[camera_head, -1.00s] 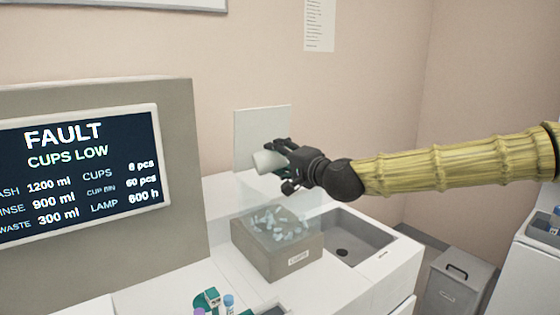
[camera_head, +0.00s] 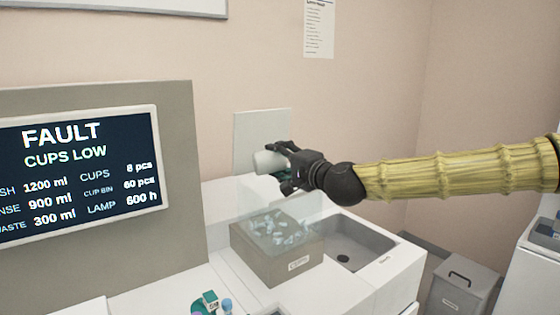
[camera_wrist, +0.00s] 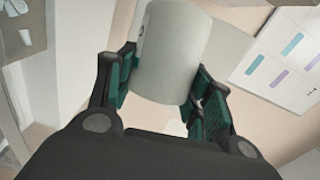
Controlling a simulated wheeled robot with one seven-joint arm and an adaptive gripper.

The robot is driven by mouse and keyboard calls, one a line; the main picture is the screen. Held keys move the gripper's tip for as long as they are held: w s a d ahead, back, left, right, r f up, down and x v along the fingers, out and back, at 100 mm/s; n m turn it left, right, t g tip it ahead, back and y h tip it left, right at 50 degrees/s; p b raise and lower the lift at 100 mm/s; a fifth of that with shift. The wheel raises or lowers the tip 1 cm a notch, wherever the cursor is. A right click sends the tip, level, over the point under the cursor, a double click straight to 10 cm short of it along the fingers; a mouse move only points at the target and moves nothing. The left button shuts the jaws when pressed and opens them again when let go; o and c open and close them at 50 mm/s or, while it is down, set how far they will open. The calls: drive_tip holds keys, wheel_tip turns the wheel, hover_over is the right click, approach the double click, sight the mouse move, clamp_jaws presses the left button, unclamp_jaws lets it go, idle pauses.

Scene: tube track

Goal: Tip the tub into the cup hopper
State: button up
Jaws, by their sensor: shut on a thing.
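A pale white tub (camera_head: 266,160) is held sideways in my gripper (camera_head: 286,168), in the air above and behind the hopper in the head view. In the wrist view the tub (camera_wrist: 170,50) sits between the green-padded fingers of my gripper (camera_wrist: 165,85), which are shut on it. Its contents cannot be seen. The cup hopper (camera_head: 272,268) is a grey-beige box with a label on its front and clear walls on top. Several small pale cups (camera_head: 278,230) lie in it. The tub is apart from the hopper.
A screen (camera_head: 75,165) at left reads FAULT, CUPS LOW. A sink (camera_head: 355,245) lies right of the hopper. A grey bin (camera_head: 462,285) stands at lower right. A white panel (camera_head: 252,125) is on the wall behind the tub. Small coloured items (camera_head: 210,300) sit at the front.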

drive_tip(key=shift+f+m+b, duration=0.15)
drive_tip(key=shift+m+b, duration=0.25)
drive_tip(key=shift+b, duration=0.45)
drive_tip(key=shift+r+m+t+b, duration=0.3)
drive_tip(key=shift+m+b, duration=0.2)
drive_tip(key=shift+b, duration=0.2)
drive_tip(key=shift+f+b, duration=0.2)
drive_tip(key=shift+b, duration=0.45)
drive_tip(key=shift+m+y+b, duration=0.3)
drive_tip(key=shift+m+b, duration=0.3)
drive_tip(key=shift+b, duration=0.05)
drive_tip(key=shift+r+m+b, duration=0.2)
drive_tip(key=shift+m+b, duration=0.1)
drive_tip(key=shift+f+b, duration=0.15)
drive_tip(key=shift+b, duration=0.4)
drive_tip(key=shift+r+m+t+b, duration=0.2)
drive_tip(key=shift+m+t+b, duration=0.3)
drive_tip(key=shift+m+b, duration=0.5)
idle(1.4)
